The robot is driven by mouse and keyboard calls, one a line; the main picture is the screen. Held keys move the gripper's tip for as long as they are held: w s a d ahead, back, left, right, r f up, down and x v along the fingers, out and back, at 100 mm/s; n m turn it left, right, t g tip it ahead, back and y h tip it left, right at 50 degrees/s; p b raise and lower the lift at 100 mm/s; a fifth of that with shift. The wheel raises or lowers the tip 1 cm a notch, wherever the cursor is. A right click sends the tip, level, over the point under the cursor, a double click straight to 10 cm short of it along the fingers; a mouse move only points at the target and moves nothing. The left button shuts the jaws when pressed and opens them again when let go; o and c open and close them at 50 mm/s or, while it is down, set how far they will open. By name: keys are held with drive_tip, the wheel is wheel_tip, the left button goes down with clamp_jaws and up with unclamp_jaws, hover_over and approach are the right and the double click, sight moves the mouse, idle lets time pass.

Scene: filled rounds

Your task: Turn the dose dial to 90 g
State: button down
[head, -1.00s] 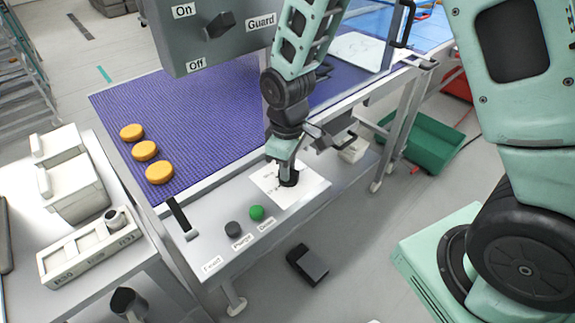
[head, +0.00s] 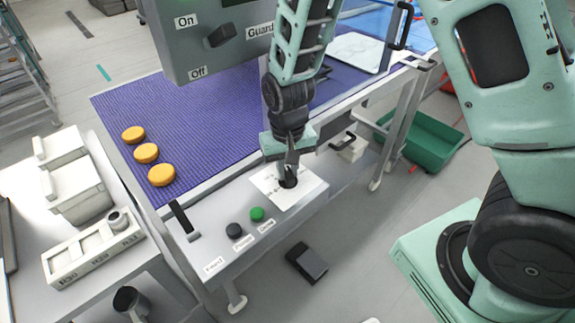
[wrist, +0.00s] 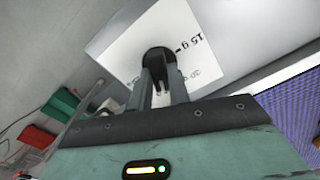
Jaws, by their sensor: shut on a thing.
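The dose dial is a small black knob (head: 289,184) on a white scale plate (head: 266,181) on the grey panel at the belt's near side. My gripper (head: 290,172) points down from above and is shut on the dial. In the wrist view the dial (wrist: 158,57) sits between the two fingertips (wrist: 161,76). The plate (wrist: 168,25) shows "15 g" with a dark tick to the right of the dial, and a second label, partly hidden by a finger. The 90 g mark cannot be read, and I cannot tell where the dial points.
A green button (head: 257,214), a dark button (head: 234,230) and a black lever (head: 184,220) stand left of the dial on the panel. The grey On/Off guard box (head: 205,50) hangs close to my arm. Orange rounds (head: 146,153) lie on the purple belt.

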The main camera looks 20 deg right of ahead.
sight(288, 172)
drive_tip(key=shift+r+m, duration=0.1)
drive_tip(key=shift+m, duration=0.5)
drive_tip(key=c, duration=1.3)
unclamp_jaws()
wheel_tip(288, 172, up, 12)
drive_tip(key=shift+f+b, duration=0.1)
drive_tip(key=shift+b, duration=0.35)
